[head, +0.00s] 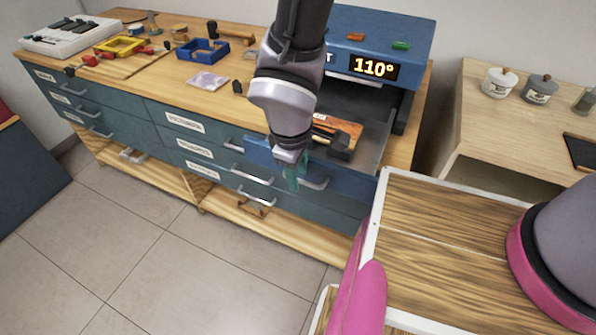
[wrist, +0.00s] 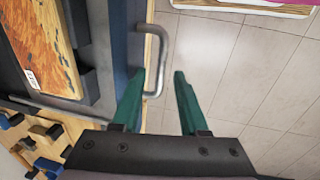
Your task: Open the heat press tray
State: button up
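The heat press (head: 375,40) is a blue machine with a lit 110° display at the back right of the bench. Its tray (head: 378,150) stands pulled out toward me, with a blue front and a grey metal handle (head: 315,183). My gripper (head: 293,178) is low at the tray front, by the handle. In the wrist view the green fingers (wrist: 159,73) are apart, with the handle bar (wrist: 163,60) between their tips. The left finger lies on the tray-front side; I cannot tell whether it touches. An orange-patterned wooden board (wrist: 40,60) and black blocks lie in the tray.
Teal drawers (head: 180,145) with handles are below the bench top (head: 165,75), which holds a blue frame (head: 203,50) and a yellow frame (head: 120,46). A wooden side cabinet with jars (head: 499,82) stands right. Tiled floor (head: 150,250) is clear in front.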

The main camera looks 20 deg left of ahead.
notch_tip(320, 180, up, 11)
jog(key=s, duration=0.2)
jog(key=shift+f, duration=0.2)
dwell(0.5)
jog(key=w+d+r+m+y, duration=0.2)
jog(key=w+d+r+m, duration=0.8)
jog(key=w+d+r, duration=0.85)
jog(key=d+r+m+t, duration=0.1)
jog(key=d+r+m, duration=0.2)
jog(key=d, duration=0.4)
jog(key=d+r+m+t, duration=0.2)
jog(key=d+r+m, duration=0.2)
jog(key=d, duration=0.3)
jog(key=s+d+r+m+t, duration=0.1)
jog(key=d+r+m+t, duration=0.1)
jog(key=d, duration=0.5)
jog(key=shift+d+r+m, duration=0.2)
jog(key=shift+r+m, duration=0.45)
jog(key=shift+m, duration=0.45)
